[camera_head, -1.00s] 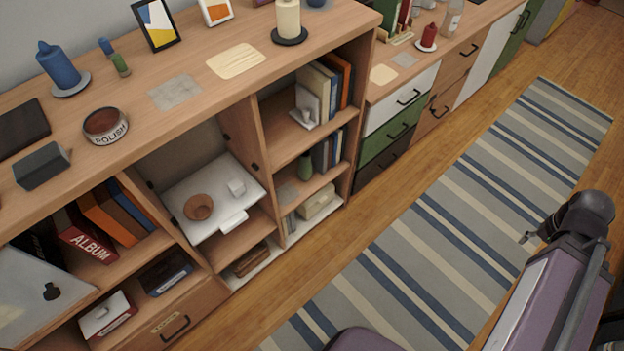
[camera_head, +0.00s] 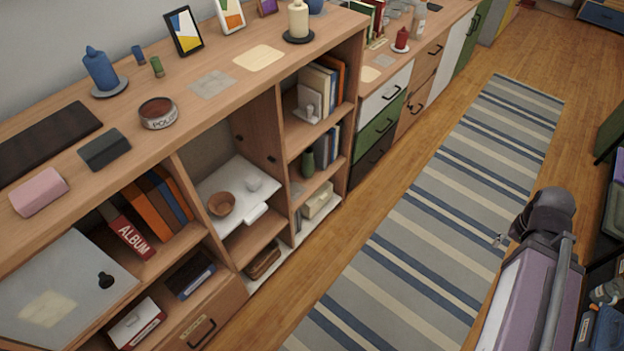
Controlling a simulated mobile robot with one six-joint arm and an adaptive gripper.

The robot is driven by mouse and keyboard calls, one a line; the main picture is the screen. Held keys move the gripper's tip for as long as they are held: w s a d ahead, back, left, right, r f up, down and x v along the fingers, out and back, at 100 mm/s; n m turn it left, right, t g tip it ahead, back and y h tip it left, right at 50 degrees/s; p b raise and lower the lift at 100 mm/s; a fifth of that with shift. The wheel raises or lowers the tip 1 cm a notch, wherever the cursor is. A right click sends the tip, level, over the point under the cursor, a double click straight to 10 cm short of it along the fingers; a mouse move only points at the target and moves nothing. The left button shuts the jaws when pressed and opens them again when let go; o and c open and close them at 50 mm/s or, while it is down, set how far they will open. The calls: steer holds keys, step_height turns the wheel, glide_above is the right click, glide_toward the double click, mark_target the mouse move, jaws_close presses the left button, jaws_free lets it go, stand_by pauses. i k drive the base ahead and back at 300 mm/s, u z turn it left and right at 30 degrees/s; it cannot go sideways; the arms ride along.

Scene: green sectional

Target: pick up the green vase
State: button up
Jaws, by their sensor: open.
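The green vase (camera_head: 307,163) stands upright in the middle compartment of the open shelf column, left of some upright books. It is small in view and partly in shade. My gripper (camera_head: 501,240) shows only as a small tip beside the dark end of my arm at the right, above the striped rug. It is far from the vase, with floor and rug between them, and I see nothing held in it. Most of its fingers are hidden.
Books (camera_head: 334,142) stand close to the vase, between the shelf boards. A white box (camera_head: 318,200) sits below. The striped rug (camera_head: 420,215) and floor before the shelves are clear.

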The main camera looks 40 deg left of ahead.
mark_target(307, 162)
steer(key=k, duration=1.55)
steer(key=u, duration=1.1)
steer(key=i, duration=1.05)
steer(key=z, duration=0.05)
